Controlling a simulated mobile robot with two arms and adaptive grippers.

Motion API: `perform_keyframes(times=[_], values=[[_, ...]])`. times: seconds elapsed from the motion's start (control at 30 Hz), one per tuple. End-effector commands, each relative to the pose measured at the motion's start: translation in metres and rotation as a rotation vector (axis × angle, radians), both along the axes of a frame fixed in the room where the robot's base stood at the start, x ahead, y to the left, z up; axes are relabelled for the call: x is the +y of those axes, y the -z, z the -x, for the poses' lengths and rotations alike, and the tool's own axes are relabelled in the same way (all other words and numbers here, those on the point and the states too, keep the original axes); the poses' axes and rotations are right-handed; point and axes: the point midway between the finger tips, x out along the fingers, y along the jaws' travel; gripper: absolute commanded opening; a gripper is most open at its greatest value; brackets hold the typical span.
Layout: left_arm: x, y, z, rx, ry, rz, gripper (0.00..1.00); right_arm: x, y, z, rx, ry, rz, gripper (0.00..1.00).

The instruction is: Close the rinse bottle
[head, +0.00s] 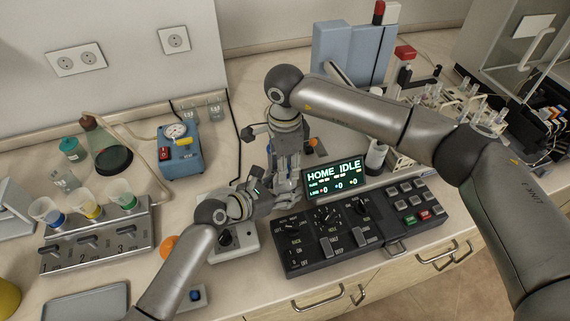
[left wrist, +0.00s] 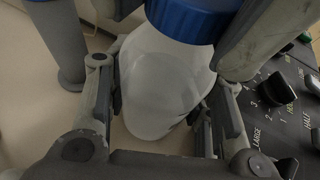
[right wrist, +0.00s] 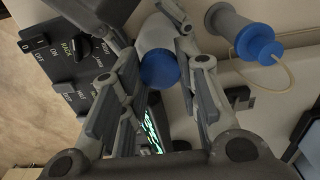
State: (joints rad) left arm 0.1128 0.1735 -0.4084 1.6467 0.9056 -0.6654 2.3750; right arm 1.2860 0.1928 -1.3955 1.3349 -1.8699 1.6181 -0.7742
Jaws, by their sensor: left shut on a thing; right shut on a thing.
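The rinse bottle (left wrist: 160,85) is a rounded, whitish, translucent body between the fingers of my left gripper (left wrist: 170,115), which is shut on it. Its blue cap (left wrist: 190,18) sits at the top of the left wrist view, over the bottle's neck. The cap (right wrist: 159,70) also shows between the fingers of my right gripper (right wrist: 158,85), which is shut on it from above. I cannot tell whether the cap is seated on the neck. In the head view, my left gripper (head: 250,201) and right gripper (head: 287,178) meet and mostly hide the bottle.
A black control panel (head: 340,243) with knobs and a lit display (head: 334,178) stands close to the right. A grey knob box (head: 232,238) is beside my left gripper. A blue pump (head: 181,148), a flask (head: 108,152) and a funnel rack (head: 95,240) stand to the left.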

Motion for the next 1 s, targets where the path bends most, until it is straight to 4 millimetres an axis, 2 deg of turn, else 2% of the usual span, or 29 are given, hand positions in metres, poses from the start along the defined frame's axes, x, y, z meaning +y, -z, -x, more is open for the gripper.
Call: perform_keyframes(times=[0.17,0.6,0.73,0.77,0.93,1.0], values=[[0.0,0.0002,0.0001,0.0,0.0,0.0,0.0,0.0002,-0.0002,-0.0002,-0.001,0.061,0.0,0.01],[-0.0001,0.0002,0.0002,0.0,0.0,0.0,0.0,0.0003,0.0002,-0.0001,0.0,0.766,0.0,0.01],[-0.0001,0.0002,0.0002,0.0,0.0,0.0,0.0,0.0003,0.0002,-0.0001,-0.001,0.752,-0.001,0.01],[-0.0001,0.0002,0.0002,0.0,0.0,0.0,0.0,0.0003,0.0002,-0.0002,-0.001,0.752,-0.001,0.31],[-0.0001,0.0001,0.0002,0.0,0.0,0.0,0.0,0.0002,0.0002,-0.0002,-0.001,0.75,-0.001,0.53],[-0.0001,0.0002,0.0002,0.0,0.0,0.0,0.0,0.0003,0.0002,-0.0001,-0.001,0.75,-0.001,0.55]])
